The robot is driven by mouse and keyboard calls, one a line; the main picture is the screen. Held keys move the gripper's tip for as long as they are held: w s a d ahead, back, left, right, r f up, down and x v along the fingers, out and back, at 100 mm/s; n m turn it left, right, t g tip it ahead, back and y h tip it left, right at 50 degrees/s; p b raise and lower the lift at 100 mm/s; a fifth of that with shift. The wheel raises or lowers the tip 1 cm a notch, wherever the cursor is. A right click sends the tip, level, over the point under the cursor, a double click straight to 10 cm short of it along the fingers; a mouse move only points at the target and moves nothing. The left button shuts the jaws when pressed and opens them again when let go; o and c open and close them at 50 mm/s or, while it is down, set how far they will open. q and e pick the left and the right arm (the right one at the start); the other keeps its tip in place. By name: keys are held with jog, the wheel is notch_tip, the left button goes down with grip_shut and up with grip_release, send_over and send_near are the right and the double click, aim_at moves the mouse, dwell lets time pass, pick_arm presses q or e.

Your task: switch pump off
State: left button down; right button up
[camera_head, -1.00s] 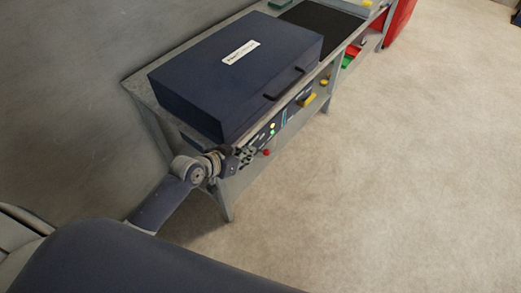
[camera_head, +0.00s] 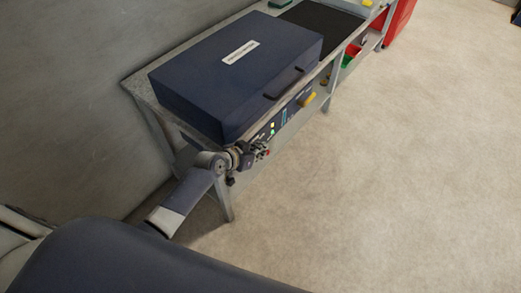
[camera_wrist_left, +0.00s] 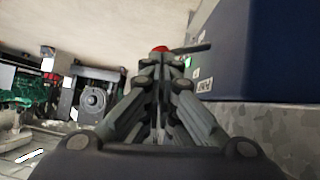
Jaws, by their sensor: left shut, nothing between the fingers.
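A dark blue case or cover (camera_head: 235,75) with a white label sits on a grey bench. Below its front edge is a dark control panel (camera_head: 285,118) with small lit marks and a yellow handle (camera_head: 308,99). A red knob (camera_head: 266,152) shows at the panel's near end. My left gripper (camera_head: 260,151) is shut at this end and partly hides the panel. In the left wrist view the shut fingers (camera_wrist_left: 160,68) point at the red knob (camera_wrist_left: 160,48), which shows just past the tips. I cannot tell whether they touch. The pump's switch cannot be told apart clearly. My right gripper is not in view.
The grey bench (camera_head: 140,88) runs along the wall, with a black mat (camera_head: 322,22) beyond the case. Red and green bins (camera_head: 350,56) stand under it. The left wrist view shows green and grey machinery (camera_wrist_left: 93,98) at left. The floor at right is clear.

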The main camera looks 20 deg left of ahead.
pick_arm(q)
jog(key=shift+s+d+f+p, duration=0.1)
jog(key=shift+d+f+p, duration=0.1)
jog(key=shift+p, duration=0.15)
